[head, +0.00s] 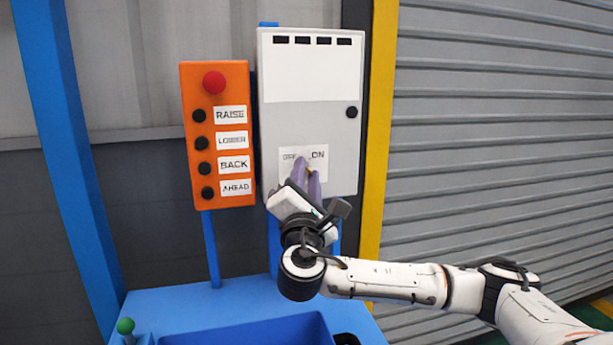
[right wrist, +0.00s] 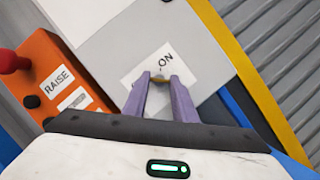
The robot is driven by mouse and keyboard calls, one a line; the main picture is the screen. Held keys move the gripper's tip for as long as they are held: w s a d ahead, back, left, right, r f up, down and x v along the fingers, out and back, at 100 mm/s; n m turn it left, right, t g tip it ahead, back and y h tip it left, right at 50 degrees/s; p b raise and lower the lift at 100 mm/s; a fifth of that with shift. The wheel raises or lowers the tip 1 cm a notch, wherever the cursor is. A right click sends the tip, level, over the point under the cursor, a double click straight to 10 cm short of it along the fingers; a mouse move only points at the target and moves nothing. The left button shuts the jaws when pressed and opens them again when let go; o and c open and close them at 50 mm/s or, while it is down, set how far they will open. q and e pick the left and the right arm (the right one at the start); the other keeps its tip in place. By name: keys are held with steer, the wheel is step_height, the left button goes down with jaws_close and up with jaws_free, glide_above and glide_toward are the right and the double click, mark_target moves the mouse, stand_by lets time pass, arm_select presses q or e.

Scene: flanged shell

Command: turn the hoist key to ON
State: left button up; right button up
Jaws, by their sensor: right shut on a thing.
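A grey control box (head: 307,120) hangs on a blue post, with a white label (head: 290,152) reading ON on its lower front. My right gripper (head: 308,172) is at this label, its purple fingers pointing at the box. In the right wrist view the fingers (right wrist: 160,80) are shut on a small brass-coloured piece, the hoist key (right wrist: 161,79), just below the ON lettering. The key is mostly hidden between the fingertips, so its exact angle cannot be told. My left gripper is not in view.
An orange panel (head: 230,130) with a red knob (head: 214,82) and several black buttons labelled RAISE, LOWER, BACK and AHEAD stands close left of the box. A yellow post (head: 379,120) is at the right. A blue bench (head: 190,305) lies below.

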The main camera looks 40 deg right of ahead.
steer(key=shift+m, duration=0.3)
steer(key=shift+r+m+g+y+p, duration=0.2)
steer(key=shift+m+g+y+p, duration=0.65)
steer(key=shift+m, duration=1.8)
steer(key=shift+r+m+g+y+p, duration=0.15)
steer(key=shift+m+g+y+p, duration=0.65)
steer(key=shift+m, duration=1.8)
steer(key=shift+r+m+g+y+p, duration=0.2)
steer(key=shift+m+g+y+p, duration=0.6)
steer(key=shift+m, duration=1.85)
steer(key=shift+t+p, duration=0.35)
steer(key=o, duration=1)
steer(key=shift+o, duration=0.2)
